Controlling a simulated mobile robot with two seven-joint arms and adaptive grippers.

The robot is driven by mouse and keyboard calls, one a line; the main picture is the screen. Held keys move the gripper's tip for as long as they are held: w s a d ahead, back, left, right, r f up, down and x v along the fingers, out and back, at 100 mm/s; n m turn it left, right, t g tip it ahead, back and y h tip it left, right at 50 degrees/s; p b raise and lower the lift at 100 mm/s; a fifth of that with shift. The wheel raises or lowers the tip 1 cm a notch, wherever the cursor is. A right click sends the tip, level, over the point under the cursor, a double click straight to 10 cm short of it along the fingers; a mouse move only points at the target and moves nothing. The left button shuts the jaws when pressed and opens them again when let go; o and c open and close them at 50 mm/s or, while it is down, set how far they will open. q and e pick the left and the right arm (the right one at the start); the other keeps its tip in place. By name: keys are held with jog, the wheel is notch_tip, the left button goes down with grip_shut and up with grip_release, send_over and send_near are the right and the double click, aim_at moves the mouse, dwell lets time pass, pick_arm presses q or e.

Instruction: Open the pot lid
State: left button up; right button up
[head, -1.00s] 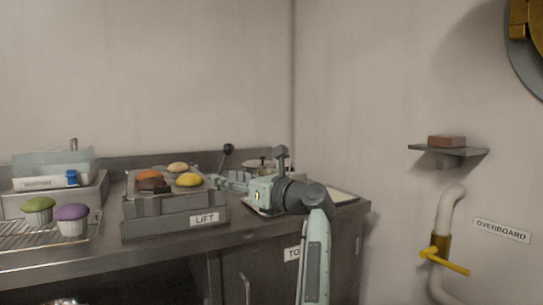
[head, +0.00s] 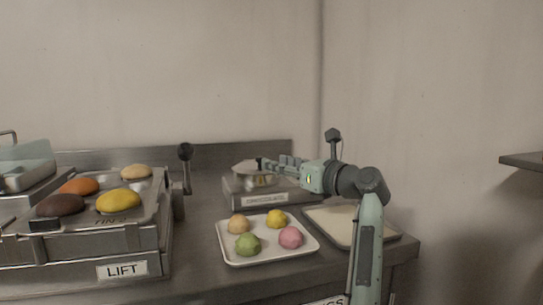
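A small metal pot (head: 256,181) sits on a grey block with a label, at the back of the counter. Its pale lid (head: 246,167) is on top, with a dark knob (head: 259,163). The gripper partly hides the lid's right side. My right gripper is not in view.
A white tray (head: 268,255) with several coloured balls lies in front of the pot. A flat pale board (head: 352,224) lies to its right, under my arm. A lever (head: 185,168) and the LIFT unit (head: 122,270) with buns stand left.

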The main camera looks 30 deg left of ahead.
aim_at(260, 158)
pick_arm(q)
jog(key=x, duration=0.3)
jog(key=p+x, duration=0.1)
jog(key=x, duration=0.2)
jog(key=shift+s+a+r, duration=0.1)
jog(key=shift+s, duration=0.15)
jog(key=shift+w+a, duration=0.25)
jog(key=shift+a, duration=0.35)
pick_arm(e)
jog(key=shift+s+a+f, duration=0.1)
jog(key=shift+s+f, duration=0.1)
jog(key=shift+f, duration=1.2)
pick_arm(q)
grip_shut()
